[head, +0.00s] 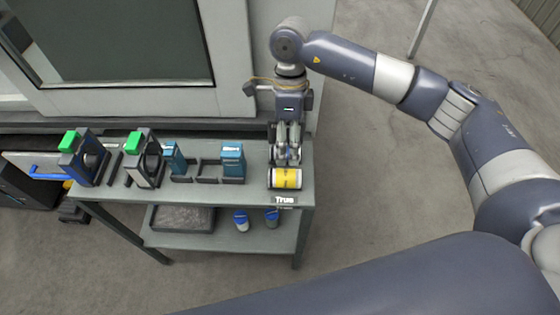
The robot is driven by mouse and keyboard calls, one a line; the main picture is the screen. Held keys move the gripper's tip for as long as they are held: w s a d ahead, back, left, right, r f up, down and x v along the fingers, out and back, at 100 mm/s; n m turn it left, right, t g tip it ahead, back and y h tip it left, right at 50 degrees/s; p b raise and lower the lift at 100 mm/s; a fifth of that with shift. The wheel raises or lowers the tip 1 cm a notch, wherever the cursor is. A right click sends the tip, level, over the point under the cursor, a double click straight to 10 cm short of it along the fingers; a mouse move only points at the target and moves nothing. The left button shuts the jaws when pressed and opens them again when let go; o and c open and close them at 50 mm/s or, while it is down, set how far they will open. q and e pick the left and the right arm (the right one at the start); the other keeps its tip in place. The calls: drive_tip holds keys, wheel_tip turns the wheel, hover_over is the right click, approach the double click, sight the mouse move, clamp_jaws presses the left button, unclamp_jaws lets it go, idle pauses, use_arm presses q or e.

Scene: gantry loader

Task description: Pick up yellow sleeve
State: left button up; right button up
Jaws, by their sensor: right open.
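The yellow sleeve (286,179) is a short cylinder with a yellow middle band and pale ends. It lies at the right front corner of the grey table's top. My right gripper (286,160) points down at the table just behind the sleeve in the head view. Its fingers are open. I cannot tell whether a finger touches the sleeve. My left gripper is not in view.
On the grey table (255,200) stand two dark devices with green tops (69,141) and teal blocks (232,160) in dark holders. The lower shelf holds a tray (183,218) and blue-topped cups (241,220). A large framed window stands behind. Floor right of the table is clear.

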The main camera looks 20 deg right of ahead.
sight(288, 172)
drive_tip(key=shift+s+f+p, duration=0.15)
drive_tip(key=shift+s+f, duration=0.1)
drive_tip(key=shift+f, duration=0.4)
drive_tip(key=shift+s+f+p, duration=0.15)
drive_tip(key=shift+s+f, duration=0.1)
drive_tip(key=shift+f, duration=0.35)
drive_tip(key=shift+s+a+f, duration=0.1)
drive_tip(key=shift+s+f, duration=0.1)
drive_tip(key=shift+f, duration=0.4)
drive_tip(key=shift+s+f, duration=0.2)
drive_tip(key=shift+f, duration=0.4)
drive_tip(key=f, duration=0.1)
drive_tip(key=f+p, duration=0.1)
drive_tip(key=f, duration=0.1)
drive_tip(key=f+p, duration=0.1)
drive_tip(key=f, duration=0.1)
drive_tip(key=shift+s+f, duration=0.1)
drive_tip(key=shift+s, duration=0.2)
drive_tip(key=shift+a, duration=0.1)
drive_tip(key=shift+c, duration=0.3)
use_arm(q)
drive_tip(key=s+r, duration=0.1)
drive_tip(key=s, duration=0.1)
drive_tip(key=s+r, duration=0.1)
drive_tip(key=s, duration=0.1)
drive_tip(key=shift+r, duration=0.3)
use_arm(e)
drive_tip(key=c, duration=1.4)
